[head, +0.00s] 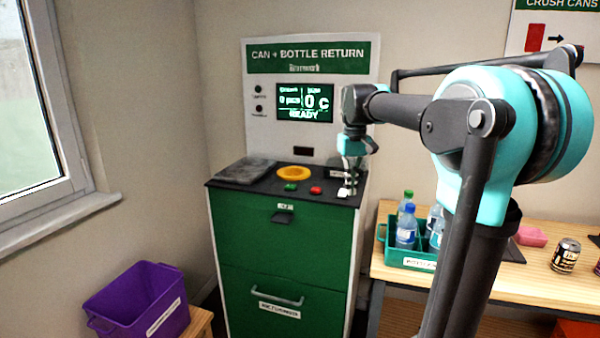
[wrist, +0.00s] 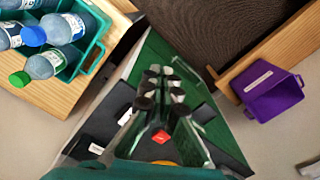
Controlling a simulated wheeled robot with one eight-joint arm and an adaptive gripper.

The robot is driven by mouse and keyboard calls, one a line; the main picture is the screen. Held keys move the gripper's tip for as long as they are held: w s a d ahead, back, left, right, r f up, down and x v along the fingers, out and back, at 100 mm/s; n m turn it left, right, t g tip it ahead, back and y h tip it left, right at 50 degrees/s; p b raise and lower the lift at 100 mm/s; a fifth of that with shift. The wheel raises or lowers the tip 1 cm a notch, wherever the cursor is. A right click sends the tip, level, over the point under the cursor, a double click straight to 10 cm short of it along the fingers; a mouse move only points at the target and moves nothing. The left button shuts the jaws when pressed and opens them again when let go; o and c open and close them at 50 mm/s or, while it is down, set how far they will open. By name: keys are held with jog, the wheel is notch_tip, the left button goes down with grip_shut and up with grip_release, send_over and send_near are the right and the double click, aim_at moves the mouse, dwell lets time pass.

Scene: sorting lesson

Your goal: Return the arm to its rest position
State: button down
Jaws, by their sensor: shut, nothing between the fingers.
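My arm reaches in from the right of the head view, bent at its teal joint. My gripper (head: 348,188) hangs pointing down above the right front part of the return machine's dark top (head: 243,191). It is shut and holds nothing. In the wrist view my gripper (wrist: 162,85) points over the machine's green front (wrist: 150,62). Whether the fingertips touch the top or a white block near them, I cannot tell.
The machine has a yellow ring (head: 294,173), a green button (head: 290,187) and a red button (head: 315,190). A purple crate (head: 140,300) stands lower left. At right, a wooden table (head: 510,285) bears a green bottle crate (head: 405,261), a can (head: 565,255) and a pink block (head: 531,236).

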jog(key=s+d+f+m+t, duration=0.1)
jog(key=s+d+f+t, duration=0.1)
jog(key=s+f, duration=0.9)
jog(key=s+d+f+m+t, duration=0.1)
jog(key=s+d+f+t, duration=0.1)
jog(key=s+f, duration=0.9)
notch_tip(320, 180, down, 6)
jog(key=shift+f, duration=0.15)
